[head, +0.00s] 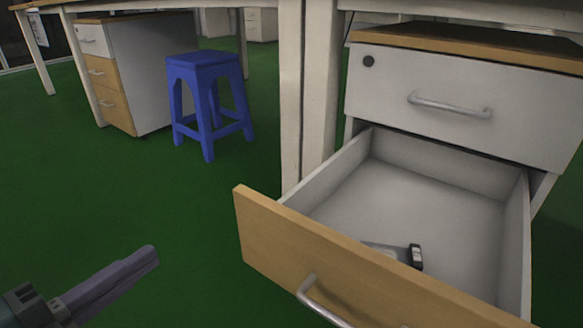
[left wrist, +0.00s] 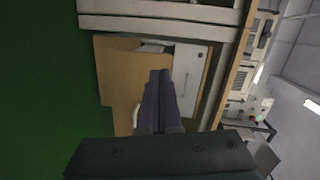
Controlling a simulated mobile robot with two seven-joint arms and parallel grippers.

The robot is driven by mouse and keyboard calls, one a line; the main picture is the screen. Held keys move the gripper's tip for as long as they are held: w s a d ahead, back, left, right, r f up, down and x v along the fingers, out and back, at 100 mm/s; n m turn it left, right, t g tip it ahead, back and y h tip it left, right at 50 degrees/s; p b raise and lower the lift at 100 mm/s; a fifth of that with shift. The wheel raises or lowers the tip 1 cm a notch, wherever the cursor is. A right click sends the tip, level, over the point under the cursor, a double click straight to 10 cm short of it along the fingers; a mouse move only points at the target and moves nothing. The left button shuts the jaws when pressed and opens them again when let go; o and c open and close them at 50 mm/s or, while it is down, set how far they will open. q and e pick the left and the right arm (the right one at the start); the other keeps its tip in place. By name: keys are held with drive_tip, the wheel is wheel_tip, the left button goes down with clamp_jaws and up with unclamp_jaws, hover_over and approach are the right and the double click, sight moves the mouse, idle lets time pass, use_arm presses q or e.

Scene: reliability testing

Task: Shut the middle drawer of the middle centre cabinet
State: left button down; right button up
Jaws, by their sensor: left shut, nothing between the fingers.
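The middle drawer (head: 340,262) stands pulled far out of the cabinet (head: 470,45) at the right of the head view. It has a light wood front, a metal bar handle (head: 318,302) and white sides. A small grey and black object (head: 414,256) lies inside it. The closed white drawer (head: 440,107) is above. My left gripper (head: 153,256) is shut and empty, left of the drawer front and apart from it. In the left wrist view its fingers (left wrist: 159,76) point toward the wood drawer front (left wrist: 114,78), with the picture turned sideways. My right gripper is not in view.
A white desk leg (head: 305,90) stands just left of the cabinet. A blue stool (head: 205,95) and another cabinet (head: 115,75) with closed drawers stand farther back on the left. The green floor left of the open drawer is clear.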

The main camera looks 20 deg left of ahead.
sight(242, 196)
use_arm(q)
drive_tip(key=w+d+m+b, duration=0.1)
drive_tip(key=w+b, duration=0.1)
drive_tip(key=w, duration=0.1)
drive_tip(key=w+d+m+h+b, duration=0.1)
drive_tip(key=w+d+b, duration=0.1)
drive_tip(key=w, duration=0.1)
drive_tip(key=w+d+m+h+b, duration=0.1)
drive_tip(key=w+d, duration=0.1)
drive_tip(key=w, duration=0.2)
drive_tip(key=shift+r+t+b, duration=0.3)
drive_tip(key=shift+t+b, duration=0.1)
drive_tip(key=shift+w+d+r, duration=0.1)
drive_tip(key=shift+w+d, duration=0.1)
drive_tip(key=shift+w, duration=0.4)
